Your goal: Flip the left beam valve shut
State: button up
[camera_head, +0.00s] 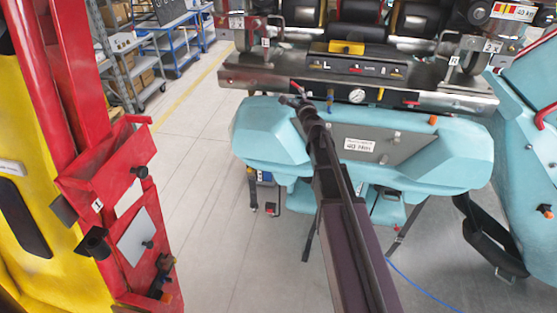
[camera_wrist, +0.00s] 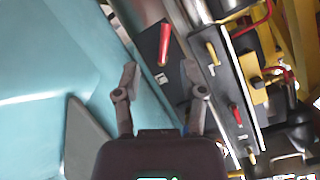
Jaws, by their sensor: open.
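A small red lever, the left beam valve (camera_head: 298,86), sits near the left part of the metal beam's front face, just beyond my gripper's tip. In the wrist view the red lever (camera_wrist: 165,44) stands on a dark panel, ahead of and between the two fingertips. My gripper (camera_head: 299,101) is open, with its fingers (camera_wrist: 160,76) spread apart and nothing between them. No contact with the lever shows. The head view partly hides the lever's base behind the gripper.
A round gauge (camera_head: 357,96), a yellow lever (camera_head: 381,94) and another red lever (camera_head: 411,102) lie farther right along the beam (camera_head: 260,82). The teal body (camera_head: 265,130) bulges out below the gripper. A red cabinet (camera_head: 105,175) stands at left, with clear floor between.

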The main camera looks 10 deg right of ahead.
jog(key=s+a+f+n+g+y+b, duration=0.2)
jog(key=s+a+f+n+g+b, duration=0.1)
jog(key=s+f+n, duration=0.4)
jog(key=s+a+f+n+g+y+b, duration=0.3)
jog(key=s+a+f+n+g+b, duration=0.1)
jog(key=s+f+n, duration=0.3)
jog(key=shift+a+f+y+b, duration=0.3)
jog(key=shift+a+f+b, duration=0.6)
jog(key=shift+f, duration=0.3)
